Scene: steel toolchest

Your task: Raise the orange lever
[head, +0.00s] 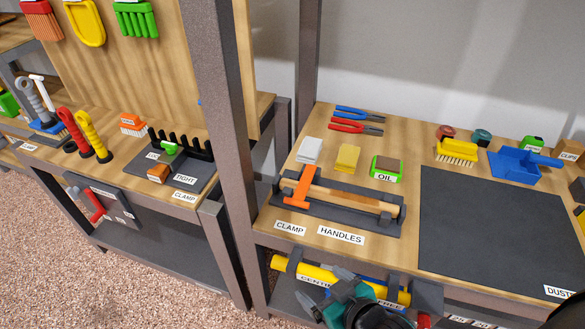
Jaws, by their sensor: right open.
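The orange lever (301,184) is on the right bench, at the left end of a dark clamp rack (350,219). It lies low across the wooden handles (360,198) held in the rack, with its crosspiece toward the bench front. Labels reading CLAMP and HANDLES are in front of it. My right gripper (326,289) is at the bottom of the head view, in front of the bench edge. It is open and empty, apart from the lever. My left gripper is not in view.
A yellow bar (315,273) in dark holders runs along the bench front, partly behind my right gripper. Sponges (348,158), an OIL box (386,169) and pliers (357,120) sit behind the rack. A dark mat (490,230) to the right is clear. A steel post (222,110) stands left.

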